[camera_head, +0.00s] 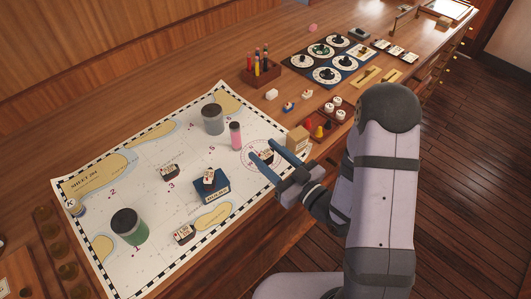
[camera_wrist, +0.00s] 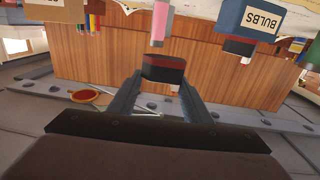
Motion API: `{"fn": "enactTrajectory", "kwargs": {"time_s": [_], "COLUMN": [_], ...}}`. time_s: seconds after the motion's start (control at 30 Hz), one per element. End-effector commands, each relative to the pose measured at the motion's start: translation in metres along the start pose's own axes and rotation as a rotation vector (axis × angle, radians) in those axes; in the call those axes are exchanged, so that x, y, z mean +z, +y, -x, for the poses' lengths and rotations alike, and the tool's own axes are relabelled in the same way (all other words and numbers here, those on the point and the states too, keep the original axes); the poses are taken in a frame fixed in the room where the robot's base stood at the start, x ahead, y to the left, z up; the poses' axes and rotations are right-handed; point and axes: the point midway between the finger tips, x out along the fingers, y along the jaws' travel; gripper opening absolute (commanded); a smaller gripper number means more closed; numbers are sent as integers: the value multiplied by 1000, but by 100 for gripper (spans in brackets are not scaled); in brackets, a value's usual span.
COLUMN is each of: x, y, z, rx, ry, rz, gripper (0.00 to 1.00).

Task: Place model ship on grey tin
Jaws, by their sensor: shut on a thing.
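My gripper (camera_head: 262,150) is shut on a small model ship (camera_head: 267,155), held between its blue fingers near the chart's right side. In the wrist view the ship (camera_wrist: 164,68) shows as a dark block with a red band between the fingertips (camera_wrist: 164,78). The grey tin (camera_head: 212,121), with a dark top, stands upright toward the back of the chart, left of my gripper and apart from it. Its top looks bare. Other model ships are on the chart (camera_head: 170,173), near its front edge (camera_head: 184,234), and on the blue box (camera_head: 209,177).
A pink cylinder (camera_head: 235,137) stands between the grey tin and my gripper. The blue box (camera_head: 211,191) and a green tin (camera_head: 129,228) stand on the chart (camera_head: 140,185). A cardboard box (camera_head: 298,139) is just right of my gripper. A pen holder (camera_head: 262,73) stands behind.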

Motion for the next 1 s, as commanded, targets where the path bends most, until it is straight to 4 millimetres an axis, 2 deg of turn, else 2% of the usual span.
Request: {"fn": "enactTrajectory", "kwargs": {"time_s": [0.13, 0.27, 0.47, 0.7, 1.0], "x": [2, 5, 2, -24, -63], "y": [5, 21, 64, 112, 138], "z": [-6, -21, -67, -129, -177], "rx": [10, 47, 171, 391, 644], "ry": [2, 4, 9, 11, 7], "rz": [3, 5, 6, 2, -1], "gripper": [23, 23, 23, 23, 23]}}
